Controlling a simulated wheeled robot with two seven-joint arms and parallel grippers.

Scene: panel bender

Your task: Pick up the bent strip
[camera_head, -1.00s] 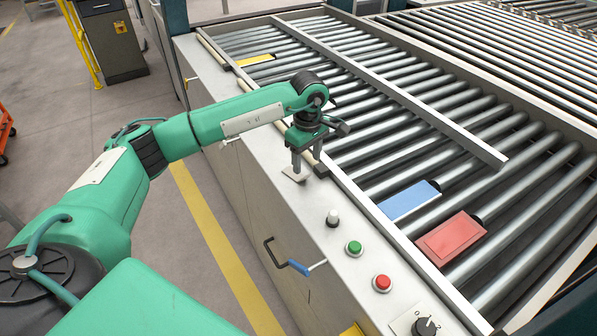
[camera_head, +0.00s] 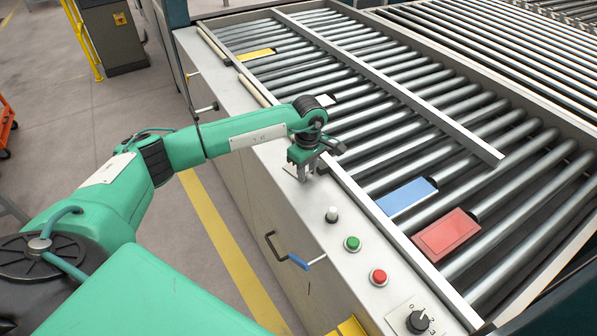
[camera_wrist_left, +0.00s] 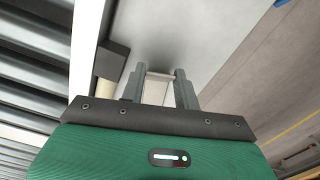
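The bent strip shows in the left wrist view as a small pale piece (camera_wrist_left: 158,84) between the fingers of my left gripper (camera_wrist_left: 160,80). Its upper edge spans nearly the whole gap from finger to finger. In the head view my left gripper (camera_head: 302,172) points down at the light grey machine ledge (camera_head: 270,150), with its fingertips at or close to the surface. There the strip is mostly hidden by the fingers. I cannot tell whether the fingers press on it. My right gripper is not in view.
Rollers fill the table right of the ledge, with a blue plate (camera_head: 407,197), a red plate (camera_head: 446,235) and a yellow plate (camera_head: 256,55). A white knob (camera_head: 332,214), green button (camera_head: 352,243), red button (camera_head: 378,277) and dial (camera_head: 418,321) stand nearer on the ledge.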

